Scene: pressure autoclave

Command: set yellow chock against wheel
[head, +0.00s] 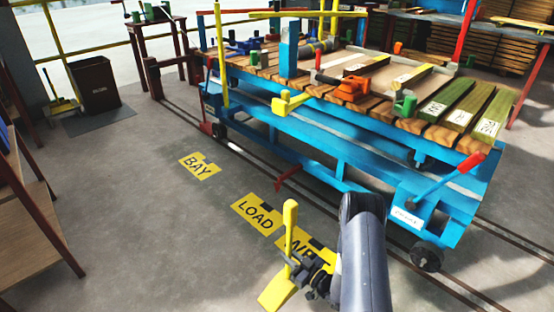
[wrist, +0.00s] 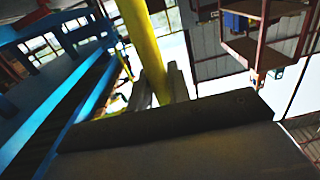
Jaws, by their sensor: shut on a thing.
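The yellow chock (head: 277,293) has a wedge foot and a tall upright handle (head: 290,225). My gripper (head: 293,262) is shut on the handle, low down near the wedge, in front of the blue cart. In the wrist view the yellow handle (wrist: 143,40) runs between the two fingers (wrist: 158,88); the wedge is out of sight there. The cart's near dark wheel (head: 426,256) sits at its lower right corner, to the right of my arm and apart from the chock. Another wheel (head: 219,130) shows at the cart's left end. Whether the chock touches the floor is unclear.
The blue cart (head: 330,150) stands on floor rails (head: 465,290), loaded with planks and tools. A red-tipped lever (head: 470,163) juts out at its right end. Yellow floor plates (head: 199,167) lie along its front. Open floor lies left, before a shelf (head: 30,235).

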